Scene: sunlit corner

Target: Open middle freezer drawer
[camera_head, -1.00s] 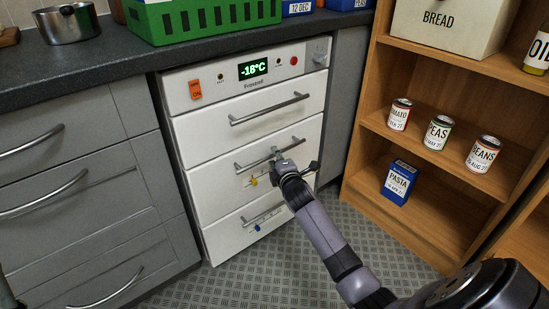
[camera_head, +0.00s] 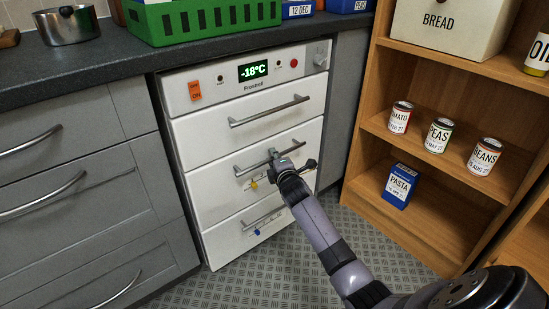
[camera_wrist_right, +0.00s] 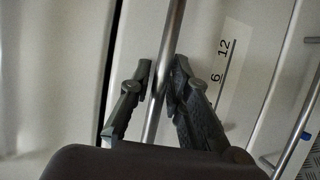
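The white freezer (camera_head: 190,140) stands under the dark counter, with three drawer fronts. The middle drawer (camera_head: 220,185) looks closed and has a horizontal metal bar handle (camera_head: 245,168). My right gripper (camera_head: 275,156) is at this handle, toward its right half. In the right wrist view, the two dark fingers (camera_wrist_right: 162,78) lie close on either side of the handle bar (camera_wrist_right: 155,115) and appear shut on it. A small gap at the left finger cannot be ruled out. My left gripper is not in view.
The top drawer handle (camera_head: 268,111) is above and the bottom drawer handle (camera_head: 263,216) below. Grey cabinets (camera_head: 75,195) stand left, and a wooden shelf (camera_head: 372,185) with cans and a pasta box stands right. Patterned floor (camera_head: 230,285) in front is free.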

